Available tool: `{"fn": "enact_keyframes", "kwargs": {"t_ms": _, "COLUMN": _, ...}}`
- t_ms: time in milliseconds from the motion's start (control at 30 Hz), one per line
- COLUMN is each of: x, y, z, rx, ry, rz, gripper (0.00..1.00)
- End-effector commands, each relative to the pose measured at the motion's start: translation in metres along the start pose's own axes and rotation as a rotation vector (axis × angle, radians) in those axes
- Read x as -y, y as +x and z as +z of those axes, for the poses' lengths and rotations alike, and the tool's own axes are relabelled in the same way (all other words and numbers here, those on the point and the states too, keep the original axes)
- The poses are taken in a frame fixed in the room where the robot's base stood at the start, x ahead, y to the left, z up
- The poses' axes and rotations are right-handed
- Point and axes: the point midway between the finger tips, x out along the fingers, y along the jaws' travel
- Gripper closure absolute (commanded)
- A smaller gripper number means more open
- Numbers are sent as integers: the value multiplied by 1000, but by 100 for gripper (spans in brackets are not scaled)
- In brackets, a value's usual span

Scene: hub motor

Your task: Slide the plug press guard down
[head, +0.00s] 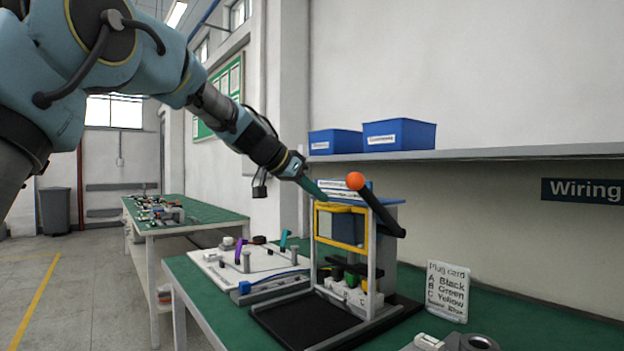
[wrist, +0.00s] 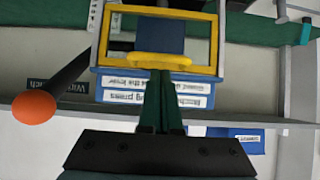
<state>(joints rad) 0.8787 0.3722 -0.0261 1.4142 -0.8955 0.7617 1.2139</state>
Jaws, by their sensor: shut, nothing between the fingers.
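The plug press (head: 371,255) stands on the green bench. Its yellow guard frame (head: 317,226) is at the upper part of the pale uprights, above the plug area. The guard's yellow handle lip (wrist: 160,62) shows in the wrist view, which is upside down. My gripper (head: 317,196) has its green fingers shut and empty, with the tips right by this lip; I cannot tell whether they touch. The press lever (head: 382,212), black with an orange ball (head: 355,181), is to the right of the fingers. Plug parts (head: 350,291) sit below the guard.
A white board (head: 215,262) with purple and teal levers lies left of the press. A plug card (head: 447,291) stands at right. Blue bins (head: 399,134) rest on a shelf (head: 480,153) behind. A grey round part (head: 478,342) is at the front edge.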

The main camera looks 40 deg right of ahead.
Motion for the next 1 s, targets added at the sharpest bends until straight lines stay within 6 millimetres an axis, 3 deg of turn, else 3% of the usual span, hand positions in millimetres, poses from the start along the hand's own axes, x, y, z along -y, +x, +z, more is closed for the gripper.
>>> {"fn": "enact_keyframes", "kwargs": {"t_ms": 533, "x": 1, "y": 7, "z": 9, "rx": -1, "ry": 0, "rz": -2, "gripper": 100}}
{"fn": "enact_keyframes", "kwargs": {"t_ms": 1000, "x": 1, "y": 43, "z": 61, "rx": -1, "ry": -2, "rz": -2, "gripper": 100}}
